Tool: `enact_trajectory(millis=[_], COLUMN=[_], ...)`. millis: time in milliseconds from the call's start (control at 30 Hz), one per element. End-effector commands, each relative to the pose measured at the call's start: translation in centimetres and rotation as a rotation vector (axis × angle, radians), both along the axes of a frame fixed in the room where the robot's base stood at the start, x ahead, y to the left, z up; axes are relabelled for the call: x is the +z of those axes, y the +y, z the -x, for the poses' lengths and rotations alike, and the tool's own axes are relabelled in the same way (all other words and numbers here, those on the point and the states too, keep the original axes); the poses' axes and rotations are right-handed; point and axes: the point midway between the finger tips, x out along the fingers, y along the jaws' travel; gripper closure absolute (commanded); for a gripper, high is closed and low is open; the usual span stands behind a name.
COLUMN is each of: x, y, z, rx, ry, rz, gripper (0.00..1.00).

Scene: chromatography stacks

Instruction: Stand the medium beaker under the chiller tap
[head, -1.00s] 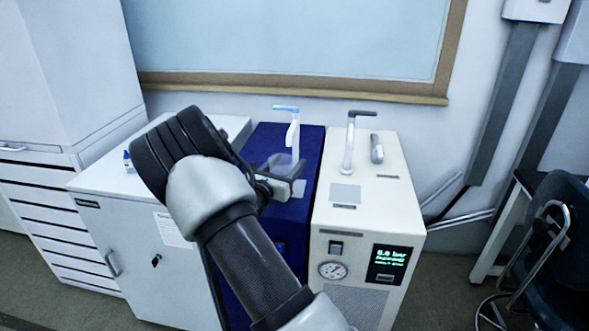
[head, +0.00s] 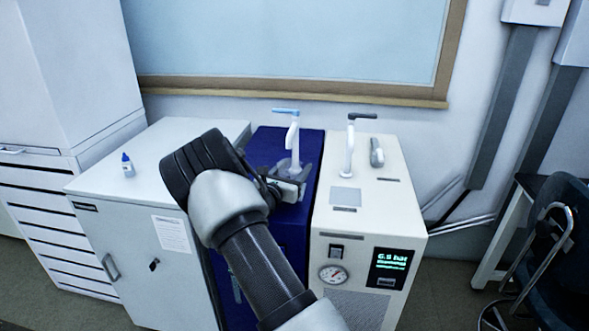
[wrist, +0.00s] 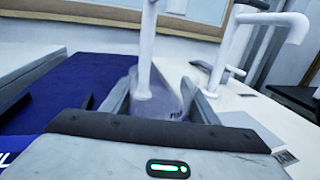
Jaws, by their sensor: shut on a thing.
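A clear beaker (head: 285,168) is held low over the dark blue unit (head: 265,145), by the blue-handled white tap (head: 294,130). Which unit is the chiller is not labelled legibly; a second, dark-handled tap (head: 350,145) stands on the cream unit. My gripper (head: 288,183) is shut on the beaker. In the wrist view the beaker (wrist: 172,100) sits upright between the fingers, and the white spout (wrist: 146,50) comes down in line with its mouth. Whether the beaker's base touches the unit's top is hidden.
The cream unit (head: 375,205) stands directly right of the blue one, with a gauge and a lit display. A white cabinet (head: 110,185) with a small blue-capped bottle (head: 127,165) is to the left. A chair (head: 560,245) stands at far right.

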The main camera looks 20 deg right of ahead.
Motion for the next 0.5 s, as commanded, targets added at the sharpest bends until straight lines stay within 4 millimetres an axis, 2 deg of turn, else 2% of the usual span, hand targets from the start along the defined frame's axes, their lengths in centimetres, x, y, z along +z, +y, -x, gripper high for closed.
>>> enact_trajectory(millis=[33,67,167,500], x=[-0.33,-0.33,-0.23,0.17], y=[0.01,0.02,0.02,0.02], z=[0.01,0.01,0.01,0.01], rx=[0.0,0.0,0.0,0.0], ry=[0.0,0.0,0.0,0.0], rz=[0.0,0.0,0.0,0.0], gripper=[0.7,0.44,0.28,0.27])
